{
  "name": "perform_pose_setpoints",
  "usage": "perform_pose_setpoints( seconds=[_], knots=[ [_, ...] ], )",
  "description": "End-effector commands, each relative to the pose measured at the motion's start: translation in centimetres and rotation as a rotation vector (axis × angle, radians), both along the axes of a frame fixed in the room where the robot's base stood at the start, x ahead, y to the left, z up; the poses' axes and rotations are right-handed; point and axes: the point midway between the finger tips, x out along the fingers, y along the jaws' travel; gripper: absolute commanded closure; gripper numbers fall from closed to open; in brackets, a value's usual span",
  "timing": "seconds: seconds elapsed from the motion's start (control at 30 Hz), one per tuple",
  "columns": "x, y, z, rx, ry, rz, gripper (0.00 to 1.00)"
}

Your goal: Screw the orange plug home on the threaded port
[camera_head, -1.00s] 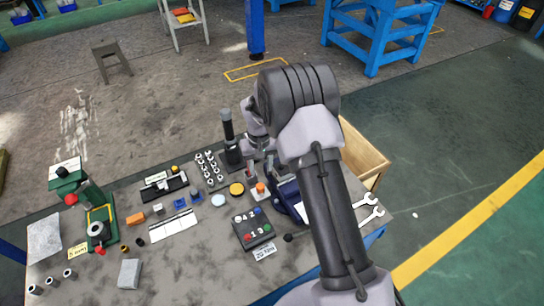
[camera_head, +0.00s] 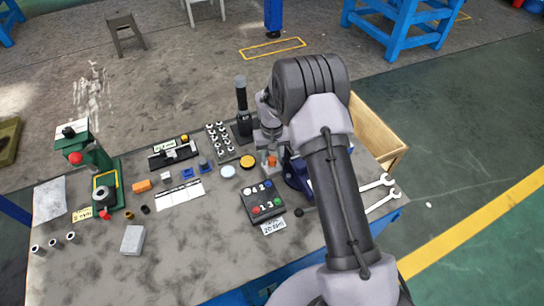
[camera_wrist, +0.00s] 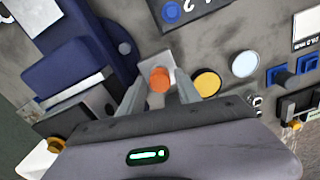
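The orange plug (camera_head: 271,161) sits upright on a small light grey block (camera_head: 269,172) on the bench, just below my gripper (camera_head: 270,149) in the head view. The grey block (camera_wrist: 157,62) shows behind the plug. The port's thread is hidden under the plug, so I cannot tell how far it is screwed in.
A blue vise (camera_head: 296,174) stands close to the right of the plug. A yellow disc (camera_head: 247,161) and a pale disc (camera_head: 227,171) lie to its left. A button box (camera_head: 262,202) sits in front.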

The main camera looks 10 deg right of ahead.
Motion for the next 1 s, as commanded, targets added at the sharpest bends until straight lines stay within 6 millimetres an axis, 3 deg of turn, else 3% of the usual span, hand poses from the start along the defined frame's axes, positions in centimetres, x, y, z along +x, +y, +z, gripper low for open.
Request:
perform_pose_setpoints(
  seconds=[0.03,0.17,0.2,0.37,0.6,0.87,1.0],
  knots=[
    [0.00,0.00,0.02,0.000,0.000,0.000,0.72],
    [0.00,0.00,0.02,0.000,0.000,0.000,0.98],
    [0.00,0.00,0.02,0.000,0.000,0.000,1.00],
    [0.04,0.00,-0.17,0.000,-0.001,-0.058,1.00],
    [0.04,-0.01,-0.22,0.000,-0.001,-0.433,1.00],
    [0.01,-0.01,0.00,0.000,0.000,-0.457,1.00],
    [0.03,0.00,-0.49,0.001,-0.001,-0.660,1.00]
  ],
)
